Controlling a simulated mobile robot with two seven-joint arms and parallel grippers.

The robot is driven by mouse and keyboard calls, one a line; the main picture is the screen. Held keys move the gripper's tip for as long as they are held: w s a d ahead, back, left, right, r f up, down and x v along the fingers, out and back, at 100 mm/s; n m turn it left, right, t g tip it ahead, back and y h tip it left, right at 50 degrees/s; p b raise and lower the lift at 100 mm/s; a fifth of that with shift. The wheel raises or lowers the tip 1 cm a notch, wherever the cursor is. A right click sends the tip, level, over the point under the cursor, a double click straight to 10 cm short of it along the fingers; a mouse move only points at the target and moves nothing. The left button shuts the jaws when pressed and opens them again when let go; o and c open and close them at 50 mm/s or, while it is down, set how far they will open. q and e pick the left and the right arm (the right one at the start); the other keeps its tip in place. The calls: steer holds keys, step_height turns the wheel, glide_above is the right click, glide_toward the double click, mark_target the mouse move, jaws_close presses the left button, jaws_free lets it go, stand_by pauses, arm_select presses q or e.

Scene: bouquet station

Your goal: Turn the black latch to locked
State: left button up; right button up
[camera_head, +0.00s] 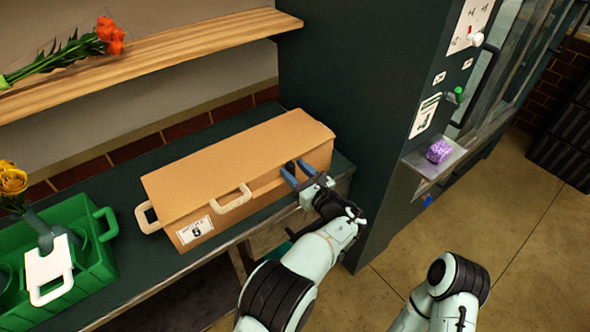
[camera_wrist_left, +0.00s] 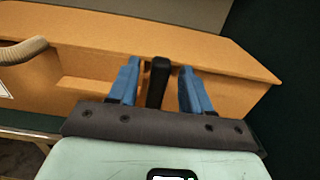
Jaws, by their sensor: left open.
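The black latch (camera_wrist_left: 158,80) is on the front of a tan box (camera_head: 235,160). In the left wrist view it stands upright between the two blue fingers of my left gripper (camera_wrist_left: 160,85), with a gap on each side. In the head view only a small dark part of the latch (camera_head: 290,166) shows by the fingertips. My left gripper (camera_head: 296,172) is open at the right part of the box front. The tan box also fills much of the left wrist view (camera_wrist_left: 100,40). My right gripper cannot be made out; one arm's links show at the lower right.
The box stands on a dark green counter (camera_head: 95,180), with a white handle (camera_head: 232,199) on its front. A green crate (camera_head: 95,262) is at the left. A dark cabinet (camera_head: 365,70) stands close at the right, with a purple object (camera_head: 439,151) on its ledge.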

arm_select(q)
steer(key=shift+w+a, duration=0.1)
steer(key=shift+w, duration=0.1)
jaws_close()
